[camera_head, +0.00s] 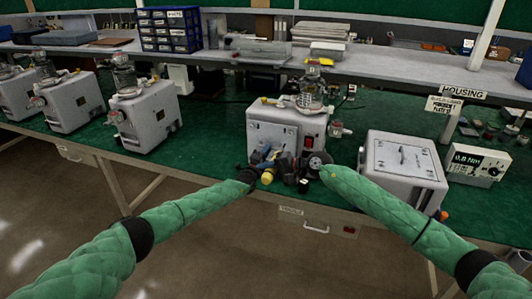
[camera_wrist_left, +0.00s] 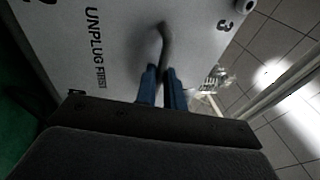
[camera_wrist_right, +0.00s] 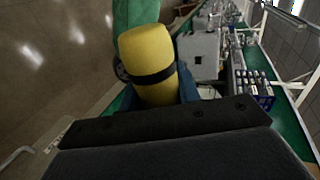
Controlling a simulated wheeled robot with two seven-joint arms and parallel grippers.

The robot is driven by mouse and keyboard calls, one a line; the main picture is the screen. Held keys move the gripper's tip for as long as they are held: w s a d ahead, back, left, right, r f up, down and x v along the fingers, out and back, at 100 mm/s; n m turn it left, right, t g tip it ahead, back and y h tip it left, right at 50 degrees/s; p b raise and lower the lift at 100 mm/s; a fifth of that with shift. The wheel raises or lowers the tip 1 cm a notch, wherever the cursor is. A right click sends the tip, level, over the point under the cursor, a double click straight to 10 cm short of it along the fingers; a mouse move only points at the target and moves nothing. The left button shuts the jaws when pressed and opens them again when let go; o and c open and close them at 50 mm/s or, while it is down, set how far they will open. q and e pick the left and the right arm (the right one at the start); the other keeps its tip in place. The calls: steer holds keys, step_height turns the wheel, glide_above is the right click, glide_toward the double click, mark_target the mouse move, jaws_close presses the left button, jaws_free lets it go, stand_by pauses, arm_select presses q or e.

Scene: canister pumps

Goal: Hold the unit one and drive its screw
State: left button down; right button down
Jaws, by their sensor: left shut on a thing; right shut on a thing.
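The central grey pump unit (camera_head: 262,115) stands on the green bench with a glass jar (camera_head: 311,90) on top and a red switch on its front. In the left wrist view its panel (camera_wrist_left: 90,45) reads "UNPLUG FIRST", with a "3" beside a corner fitting. My left gripper (camera_wrist_left: 162,78) is shut on the panel's dark bent handle (camera_wrist_left: 166,42). My right gripper (camera_wrist_right: 168,92) is shut on a yellow driver (camera_wrist_right: 147,55) with a black band, in front of the unit. The driver (camera_head: 267,177) shows partly in the head view; its tip and the screw are hidden.
A grey box (camera_head: 402,160) with a handle and a torque readout (camera_head: 478,165) showing about 0.8 Nm stand to the right. Several similar pump units (camera_head: 145,118) stand at left. Blue drawers (camera_head: 170,30) stand on the rear shelf. The bench's front edge is close.

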arm_select(q)
steer(key=shift+w+d+f, duration=0.1)
steer(key=shift+w+d, duration=0.2)
steer(key=shift+w, duration=0.45)
steer(key=shift+w+d+f, duration=0.1)
steer(key=shift+w+d, duration=0.15)
steer(key=shift+w, duration=0.45)
arm_select(e)
steer(key=shift+r, duration=0.1)
arm_select(q)
steer(key=shift+w+f+b, duration=0.1)
steer(key=shift+f+b, duration=0.05)
steer(key=shift+b, duration=1.05)
arm_select(e)
steer(key=shift+f, duration=1.2)
stand_by(3.1)
steer(key=w, duration=0.2)
steer(key=w+d+r, duration=0.1)
steer(key=w+r, duration=0.1)
steer(key=w, duration=0.1)
steer(key=shift+w+d+r, duration=0.2)
steer(key=shift+w+d, duration=0.15)
steer(key=shift+d, duration=0.05)
steer(key=shift+w, duration=0.1)
